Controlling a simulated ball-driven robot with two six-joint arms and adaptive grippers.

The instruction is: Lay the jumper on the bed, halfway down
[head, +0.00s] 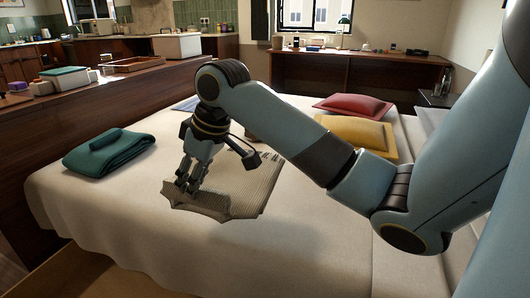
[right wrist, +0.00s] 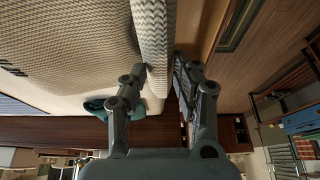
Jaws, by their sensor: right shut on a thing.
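The jumper (head: 242,192) is a beige-grey knitted piece over the middle of the bed (head: 110,215), which has a cream cover. My right gripper (head: 186,187) is shut on the jumper's near left edge and points down. In the right wrist view, the knit (right wrist: 155,45) runs between the two fingers of the right gripper (right wrist: 163,75), with more knit spread to the left. The arm hides part of the jumper's far side. I cannot tell whether all of it touches the cover. My left gripper is not in view.
A folded green blanket (head: 108,152) lies on the bed's left side. A red cushion (head: 352,106) and a yellow cushion (head: 350,135) lie at the right. A wooden counter (head: 75,120) with boxes and a tray (head: 133,64) runs along the left. The near part of the bed is clear.

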